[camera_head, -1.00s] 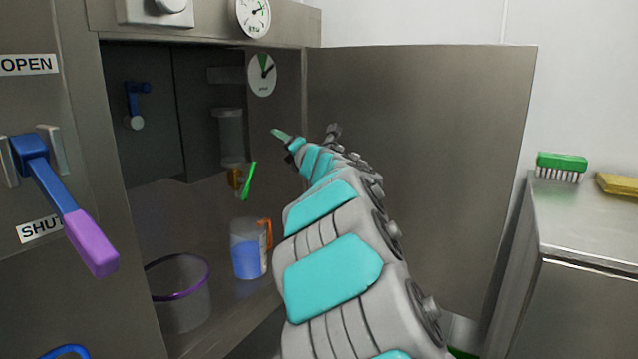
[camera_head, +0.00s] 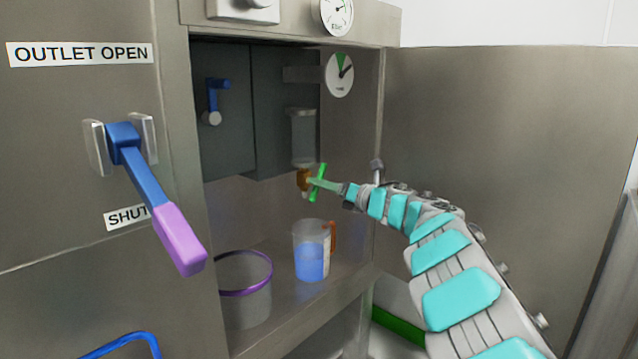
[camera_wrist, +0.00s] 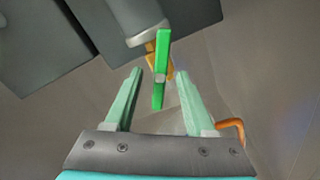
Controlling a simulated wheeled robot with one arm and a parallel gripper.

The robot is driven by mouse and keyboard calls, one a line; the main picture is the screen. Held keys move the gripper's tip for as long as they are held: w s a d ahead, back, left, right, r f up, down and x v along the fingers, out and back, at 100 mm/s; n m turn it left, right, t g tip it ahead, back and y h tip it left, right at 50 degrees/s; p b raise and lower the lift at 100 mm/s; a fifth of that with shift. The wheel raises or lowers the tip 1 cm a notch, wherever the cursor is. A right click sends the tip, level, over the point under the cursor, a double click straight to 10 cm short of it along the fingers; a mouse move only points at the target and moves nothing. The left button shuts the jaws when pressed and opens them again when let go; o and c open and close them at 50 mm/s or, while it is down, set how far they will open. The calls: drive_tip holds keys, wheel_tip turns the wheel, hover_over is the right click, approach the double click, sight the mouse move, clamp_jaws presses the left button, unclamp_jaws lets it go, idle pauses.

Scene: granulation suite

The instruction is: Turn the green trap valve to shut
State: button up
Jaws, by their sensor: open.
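The green trap valve (camera_head: 317,182) is a green lever on a brass body (camera_head: 304,180) below a clear cylinder (camera_head: 303,137) inside the cabinet. The lever stands near upright, slightly tilted. In the wrist view the green lever (camera_wrist: 161,70) lies ahead, between the lines of the two pale green fingers. My gripper (camera_head: 322,183) reaches in from the right at the lever's height. In the wrist view my gripper (camera_wrist: 160,75) is open, with a finger on either side of the lever. I cannot tell whether either finger touches it.
A jug of blue liquid (camera_head: 311,262) with an orange handle stands below the valve. A purple-rimmed clear bin (camera_head: 245,300) is left of it. A blue lever with purple grip (camera_head: 178,236) is on the cabinet front. The open door (camera_head: 500,130) is at right.

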drive_tip(key=shift+x, duration=1.3)
drive_tip(key=shift+d, duration=0.1)
drive_tip(key=shift+c, duration=0.2)
clamp_jaws()
